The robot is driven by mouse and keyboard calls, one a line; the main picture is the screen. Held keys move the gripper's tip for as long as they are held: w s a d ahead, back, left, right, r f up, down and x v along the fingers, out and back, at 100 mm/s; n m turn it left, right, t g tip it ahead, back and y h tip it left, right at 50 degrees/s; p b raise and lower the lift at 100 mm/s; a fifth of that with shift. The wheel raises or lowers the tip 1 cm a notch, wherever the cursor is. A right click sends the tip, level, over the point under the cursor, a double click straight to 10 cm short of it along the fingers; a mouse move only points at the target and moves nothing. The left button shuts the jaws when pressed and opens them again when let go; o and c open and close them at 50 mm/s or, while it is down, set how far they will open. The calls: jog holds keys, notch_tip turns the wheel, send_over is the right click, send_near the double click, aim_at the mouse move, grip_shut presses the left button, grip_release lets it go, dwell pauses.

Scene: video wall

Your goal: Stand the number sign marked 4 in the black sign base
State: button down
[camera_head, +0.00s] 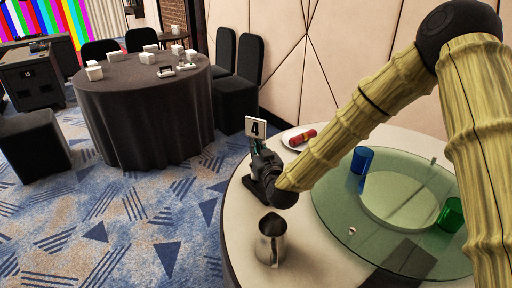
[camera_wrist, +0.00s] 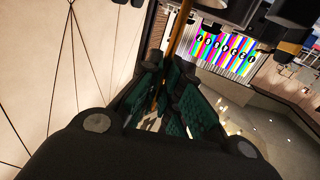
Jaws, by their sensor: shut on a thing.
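The number sign marked 4 (camera_head: 256,127) is a small white card with a dark border, standing roughly upright at the far left of the round table. My gripper (camera_head: 258,155) is just below the card and shut on its stem. In the wrist view a thin golden-brown stem (camera_wrist: 179,28) runs between the green-padded fingers (camera_wrist: 160,92). A black flat piece (camera_head: 251,184), apparently the sign base, shows on the table below my gripper, partly hidden by it. I cannot tell whether the stem's foot is in the base.
A metal pitcher (camera_head: 271,240) stands close in front of my gripper. A plate (camera_head: 289,139) with a red item (camera_head: 303,137) lies behind it. A glass turntable (camera_head: 341,228) carries a blue cup (camera_head: 362,160) and a green cup (camera_head: 451,214). The table edge is near on the left.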

jog(key=shift+f+b, duration=0.6)
jog(key=shift+f, duration=0.4)
jog(key=c, duration=1.5)
grip_release()
jog(key=shift+c, duration=0.2)
jog(key=v, duration=0.8)
jog(key=shift+r, duration=0.1)
